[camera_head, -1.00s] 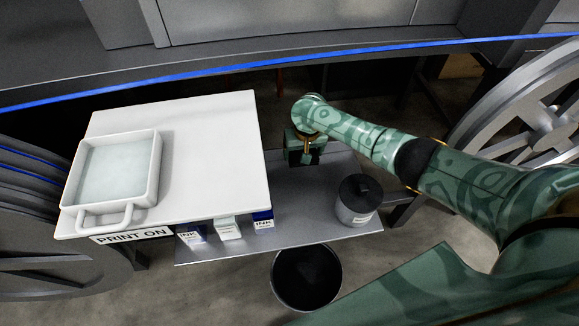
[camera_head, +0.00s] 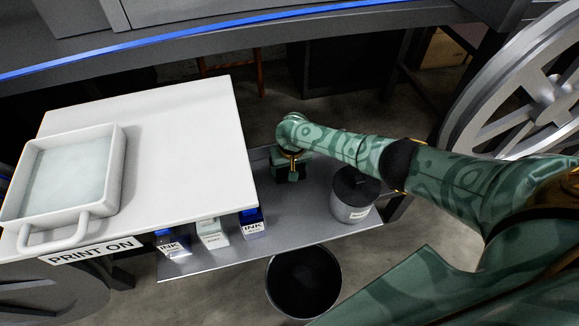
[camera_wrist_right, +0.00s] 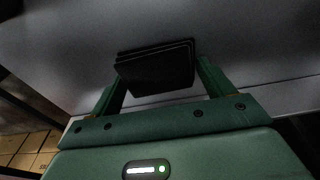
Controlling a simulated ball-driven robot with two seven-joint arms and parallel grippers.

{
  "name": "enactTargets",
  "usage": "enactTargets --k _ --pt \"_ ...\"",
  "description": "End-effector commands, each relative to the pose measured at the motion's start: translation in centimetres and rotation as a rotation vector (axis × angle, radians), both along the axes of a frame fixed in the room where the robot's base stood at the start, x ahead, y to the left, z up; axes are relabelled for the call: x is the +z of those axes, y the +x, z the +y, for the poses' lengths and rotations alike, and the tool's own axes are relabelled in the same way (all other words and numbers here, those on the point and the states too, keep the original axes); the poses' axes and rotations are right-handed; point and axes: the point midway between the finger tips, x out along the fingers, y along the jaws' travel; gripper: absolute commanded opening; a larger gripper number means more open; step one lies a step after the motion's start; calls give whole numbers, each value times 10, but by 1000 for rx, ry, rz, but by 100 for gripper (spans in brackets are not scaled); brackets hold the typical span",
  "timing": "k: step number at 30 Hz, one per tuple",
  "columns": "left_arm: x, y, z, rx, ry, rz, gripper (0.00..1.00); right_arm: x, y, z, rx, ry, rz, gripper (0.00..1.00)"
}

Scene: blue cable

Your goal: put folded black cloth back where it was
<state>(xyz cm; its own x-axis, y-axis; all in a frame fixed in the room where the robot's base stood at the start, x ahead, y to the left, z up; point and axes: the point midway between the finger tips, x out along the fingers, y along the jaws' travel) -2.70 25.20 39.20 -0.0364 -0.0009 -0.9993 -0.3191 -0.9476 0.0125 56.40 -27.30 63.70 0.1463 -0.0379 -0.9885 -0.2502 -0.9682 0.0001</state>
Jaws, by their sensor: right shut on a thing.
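The folded black cloth (camera_wrist_right: 155,72) shows in the right wrist view as a flat stack of dark layers between my fingers. My right gripper (camera_wrist_right: 158,84) is shut on it. In the head view my right gripper (camera_head: 291,174) is over the grey metal shelf (camera_head: 315,205), right of the white board and left of the canister. The cloth is mostly hidden by the gripper there. I cannot tell whether it touches the shelf. My left gripper is not in view.
A white board (camera_head: 180,150) carries a white handled tray (camera_head: 70,180). Ink boxes (camera_head: 252,223) stand along the shelf's front left. A grey canister with a black lid (camera_head: 352,195) stands at the shelf's right. A dark bin (camera_head: 303,283) is below the front edge.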

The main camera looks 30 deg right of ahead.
Motion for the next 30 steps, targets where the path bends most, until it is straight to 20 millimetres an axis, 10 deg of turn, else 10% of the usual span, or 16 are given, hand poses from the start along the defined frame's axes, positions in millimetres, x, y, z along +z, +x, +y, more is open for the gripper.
enactTargets --k 11,30 --pt "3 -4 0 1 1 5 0 5 0 0 0 1 -1 100" --pt "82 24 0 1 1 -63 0 120 -17 5 1 1 -1 100"
